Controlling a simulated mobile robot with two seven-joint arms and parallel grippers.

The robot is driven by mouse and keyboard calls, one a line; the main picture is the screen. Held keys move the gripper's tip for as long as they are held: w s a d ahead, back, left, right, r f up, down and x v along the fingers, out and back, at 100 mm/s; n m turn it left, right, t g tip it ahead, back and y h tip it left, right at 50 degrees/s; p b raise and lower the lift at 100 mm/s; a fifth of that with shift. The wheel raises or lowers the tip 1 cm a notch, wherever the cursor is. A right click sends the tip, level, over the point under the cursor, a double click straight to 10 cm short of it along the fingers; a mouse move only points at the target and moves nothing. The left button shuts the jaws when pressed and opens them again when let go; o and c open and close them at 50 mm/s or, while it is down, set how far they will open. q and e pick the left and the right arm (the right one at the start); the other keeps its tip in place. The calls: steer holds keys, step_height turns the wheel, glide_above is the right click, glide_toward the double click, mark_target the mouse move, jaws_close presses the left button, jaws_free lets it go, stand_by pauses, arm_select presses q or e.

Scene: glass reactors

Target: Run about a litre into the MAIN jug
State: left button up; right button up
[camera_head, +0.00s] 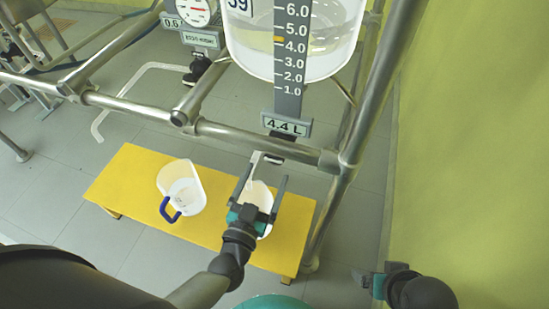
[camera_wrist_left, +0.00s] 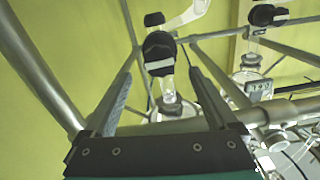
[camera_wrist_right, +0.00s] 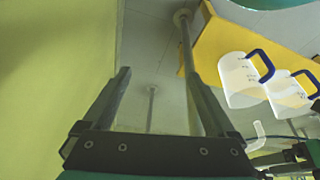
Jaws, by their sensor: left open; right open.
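A glass vessel (camera_head: 300,50) holds clear liquid behind a level scale (camera_head: 290,60); its plate (camera_head: 286,126) reads 4.4 L. A white jug (camera_head: 185,188) with a blue handle stands on the yellow bench (camera_head: 130,178). A second jug (camera_head: 257,195) stands right of it, partly hidden by my left gripper (camera_head: 264,178). I cannot read which jug is MAIN. My left gripper is open below the vessel's outlet; in its wrist view a black valve part (camera_wrist_left: 160,50) with a white band shows between the fingers. My right gripper (camera_head: 366,282) is open and empty at lower right.
Steel frame tubes (camera_head: 250,138) run above the bench, with an upright (camera_head: 365,100) on the right. A gauge (camera_head: 196,10) and a plate (camera_head: 198,38) hang at upper left.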

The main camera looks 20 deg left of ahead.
mark_target(273, 160)
arm_select(q)
steer(key=w+b, duration=0.1)
steer(key=w, duration=0.4)
steer(key=shift+w+d+f, duration=0.1)
steer(key=shift+w, duration=0.1)
steer(key=shift+w+b, duration=0.4)
steer(key=shift+w, duration=0.4)
arm_select(e)
steer(key=shift+t, duration=0.4)
steer(key=shift+s+r, duration=0.1)
steer(key=shift+r, duration=2.25)
arm_select(q)
steer(key=c, duration=1.4)
